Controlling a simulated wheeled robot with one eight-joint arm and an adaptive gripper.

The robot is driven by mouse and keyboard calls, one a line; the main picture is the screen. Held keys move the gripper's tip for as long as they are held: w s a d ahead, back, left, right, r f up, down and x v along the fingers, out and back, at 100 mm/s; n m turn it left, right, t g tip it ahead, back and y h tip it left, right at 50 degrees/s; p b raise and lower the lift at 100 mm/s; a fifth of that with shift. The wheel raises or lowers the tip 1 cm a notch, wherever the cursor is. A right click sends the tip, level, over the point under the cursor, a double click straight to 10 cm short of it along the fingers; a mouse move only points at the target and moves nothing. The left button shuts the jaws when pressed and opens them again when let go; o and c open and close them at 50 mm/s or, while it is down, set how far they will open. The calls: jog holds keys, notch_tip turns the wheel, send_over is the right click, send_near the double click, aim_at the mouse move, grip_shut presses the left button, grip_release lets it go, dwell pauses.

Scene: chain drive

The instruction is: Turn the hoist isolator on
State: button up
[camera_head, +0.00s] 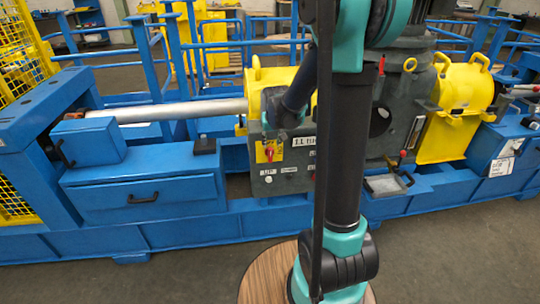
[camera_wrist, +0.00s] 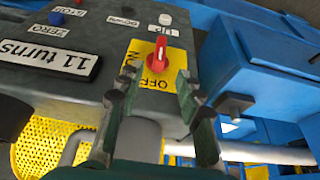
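The hoist isolator is a red rotary knob (camera_wrist: 158,50) on a yellow plate (camera_wrist: 144,75) marked OFF and ON. In the wrist view, the knob's handle runs roughly up and down the picture, and its lower end is by the word OFF. The knob also shows in the head view (camera_head: 269,153), on the front of the grey housing. My gripper (camera_wrist: 152,88) is open, with its two fingers well apart and nothing between them. The fingers point toward the plate and the knob lies beyond their tips, apart from them as far as I can tell.
The grey panel (camera_wrist: 100,40) also carries an "11 turns" display (camera_wrist: 48,60) and several labelled buttons. A blue block (camera_wrist: 265,65) stands right of the panel. In the head view, a steel shaft (camera_head: 190,110) runs left from the housing above a blue drawer cabinet (camera_head: 140,195).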

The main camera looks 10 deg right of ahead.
aim_at(270, 162)
jog(key=x, duration=1)
grip_shut()
